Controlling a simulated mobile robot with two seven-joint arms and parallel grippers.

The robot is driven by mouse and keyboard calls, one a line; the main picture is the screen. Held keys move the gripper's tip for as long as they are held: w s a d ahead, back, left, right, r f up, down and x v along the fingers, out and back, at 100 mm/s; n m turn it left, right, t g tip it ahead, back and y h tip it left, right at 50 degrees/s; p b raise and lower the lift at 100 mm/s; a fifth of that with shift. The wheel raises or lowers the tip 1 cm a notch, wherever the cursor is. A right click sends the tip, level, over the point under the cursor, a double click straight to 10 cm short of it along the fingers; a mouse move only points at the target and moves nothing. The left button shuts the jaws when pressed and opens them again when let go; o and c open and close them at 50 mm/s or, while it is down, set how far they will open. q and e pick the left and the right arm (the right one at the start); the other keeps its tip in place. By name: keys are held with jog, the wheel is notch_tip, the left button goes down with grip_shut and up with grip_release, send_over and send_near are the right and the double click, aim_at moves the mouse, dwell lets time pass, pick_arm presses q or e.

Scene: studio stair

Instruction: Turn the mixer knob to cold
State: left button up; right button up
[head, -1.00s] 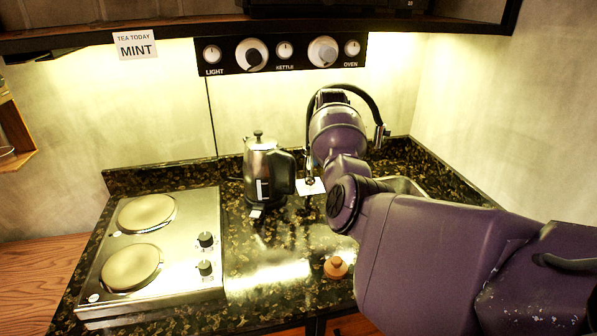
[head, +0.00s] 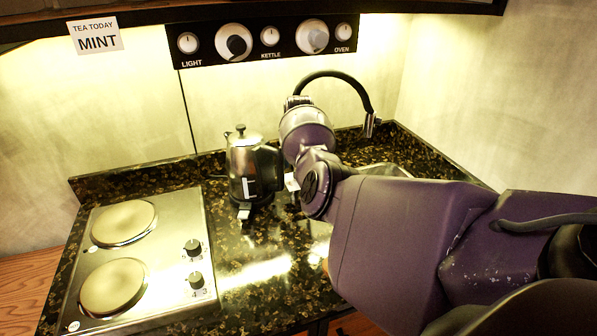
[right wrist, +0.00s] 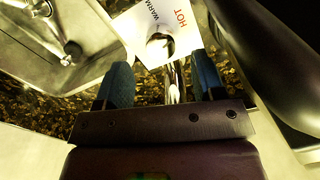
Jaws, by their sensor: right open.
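In the right wrist view, the mixer knob (right wrist: 160,47) is a shiny chrome piece with a rounded top and a narrow stem. It stands between the blue fingers of my open right gripper (right wrist: 163,80), with gaps visible at both sides. A white card (right wrist: 150,22) beside it reads HOT and WARM; any cold marking is hidden or outside the frame. In the head view my right arm covers the knob and gripper, and only a sliver of the card (head: 292,182) shows. The black curved tap hose (head: 345,78) rises behind my arm. My left gripper is not in view.
A steel kettle (head: 245,165) stands close left of my right arm. A two-plate hob (head: 165,270) lies at the left. The sink (head: 385,170) is partly behind my arm. A control panel (head: 265,40) hangs on the wall. Dark speckled counter (head: 240,300) is free in front.

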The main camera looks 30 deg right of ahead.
jog(key=shift+f, duration=1.95)
jog(key=c, duration=0.9)
